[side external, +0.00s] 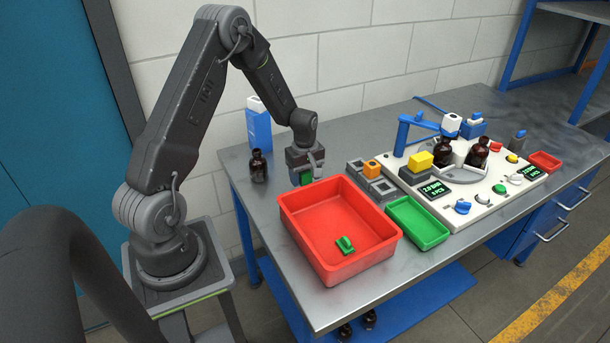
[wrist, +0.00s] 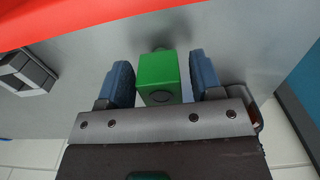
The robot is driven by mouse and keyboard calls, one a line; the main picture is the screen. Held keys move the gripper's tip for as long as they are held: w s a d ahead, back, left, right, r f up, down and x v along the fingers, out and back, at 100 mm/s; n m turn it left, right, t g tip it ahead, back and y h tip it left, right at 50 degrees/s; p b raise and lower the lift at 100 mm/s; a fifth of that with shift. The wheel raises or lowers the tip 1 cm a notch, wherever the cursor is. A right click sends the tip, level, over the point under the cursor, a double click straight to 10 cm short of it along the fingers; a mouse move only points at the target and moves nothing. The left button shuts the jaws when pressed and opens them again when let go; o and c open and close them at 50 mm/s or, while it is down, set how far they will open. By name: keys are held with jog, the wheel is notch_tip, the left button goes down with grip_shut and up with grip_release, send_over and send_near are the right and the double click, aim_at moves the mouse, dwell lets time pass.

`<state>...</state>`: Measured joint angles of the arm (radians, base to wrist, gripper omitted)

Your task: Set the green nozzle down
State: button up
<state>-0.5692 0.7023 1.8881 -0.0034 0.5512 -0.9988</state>
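The green nozzle (wrist: 160,78) is a green block that sits between the two blue fingers of my gripper (wrist: 162,82) in the wrist view. A narrow gap shows on each side of it, so the fingers look open around it. In the side view my gripper (side external: 306,171) points down at the table behind the red bin, with the green nozzle (side external: 305,178) low beneath it. I cannot tell whether the nozzle touches the grey tabletop (side external: 262,194). Its underside is hidden.
The red bin (side external: 291,226) in front holds another green piece (side external: 345,245). A brown bottle (side external: 258,166) and a blue-white carton (side external: 258,128) stand to the left. Grey holders, one with an orange block (side external: 372,168), a green tray (side external: 418,240) and a white station (side external: 480,205) lie to the right.

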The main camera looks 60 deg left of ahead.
aim_at(305, 172)
notch_tip(305, 172, up, 12)
jog(key=s+d+r+m+t, duration=0.2)
jog(key=s+d+r+m, duration=0.2)
jog(key=d+r+m, duration=0.55)
jog(key=s+d+r+m+t, duration=0.1)
jog(key=s+d+r+m, duration=0.1)
jog(key=s+d, duration=0.2)
jog(key=s+d+r+m+t, duration=0.1)
jog(key=s+d+r+m, duration=0.1)
jog(key=s+d, duration=0.3)
jog(key=s+d+r+m+t, duration=0.1)
jog(key=s+d+r+m, duration=0.1)
jog(key=s+d+m, duration=0.2)
jog(key=shift+s+d+m+t, duration=0.25)
jog(key=shift+s+d+t, duration=0.1)
jog(key=shift+d, duration=0.1)
